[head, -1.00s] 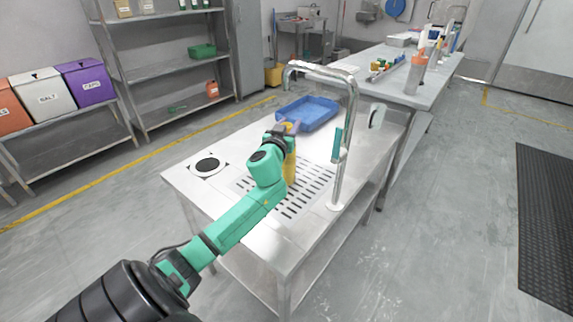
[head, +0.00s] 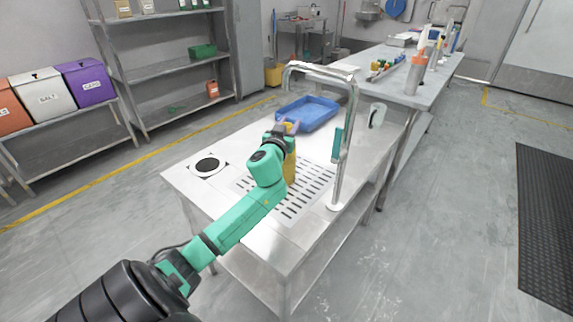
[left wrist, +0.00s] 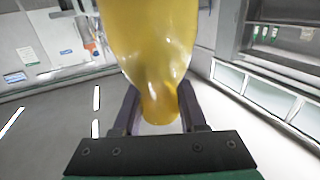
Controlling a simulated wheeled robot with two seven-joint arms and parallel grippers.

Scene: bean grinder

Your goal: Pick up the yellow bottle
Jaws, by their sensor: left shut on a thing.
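The yellow bottle (head: 290,164) shows in the head view over the slotted part of the metal table, partly hidden behind my left arm. In the left wrist view the glossy yellow bottle (left wrist: 150,40) fills the upper middle, and its narrow end sits between the purple fingers. My left gripper (head: 288,127) is shut on this narrow part, as the left wrist view of the gripper (left wrist: 160,112) also shows. I cannot tell whether the bottle touches the table. My right gripper is not in view.
A tall metal faucet (head: 347,135) rises just right of my left arm. A blue tray (head: 318,113) lies behind the gripper. A black round disc (head: 207,165) lies on the table's left, and a white jug (head: 377,115) stands at the right.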

